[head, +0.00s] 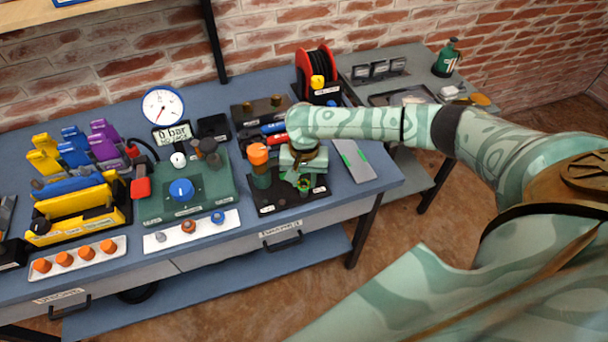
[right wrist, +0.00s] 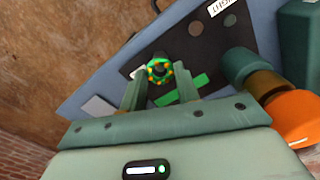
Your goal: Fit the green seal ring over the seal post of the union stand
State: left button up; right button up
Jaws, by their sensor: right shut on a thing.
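The green seal ring (right wrist: 159,69) shows orange-yellow marks in the right wrist view, between the tips of my right gripper (right wrist: 159,80). In the head view the ring (head: 304,184) is a small bright green shape below my right gripper (head: 303,177). My right gripper is shut on the ring. The union stand (head: 268,207) is a dark plate near the bench's front edge, and it also shows in the right wrist view (right wrist: 190,52). The ring is over the stand's right part. A dark shape shows at the ring; whether the ring is around the seal post cannot be told. My left gripper is not in view.
An orange-topped green fitting (head: 258,155) stands just left of my right gripper. A grey tray with green marks (head: 354,160) lies to its right. A green panel with a blue knob (head: 181,190) is farther left. A red reel (head: 316,68) stands behind.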

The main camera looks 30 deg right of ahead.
jog(key=shift+f, duration=0.9)
jog(key=o, duration=1.3)
notch_tip(320, 180, up, 8)
jog(key=p, duration=1)
dwell(0.4)
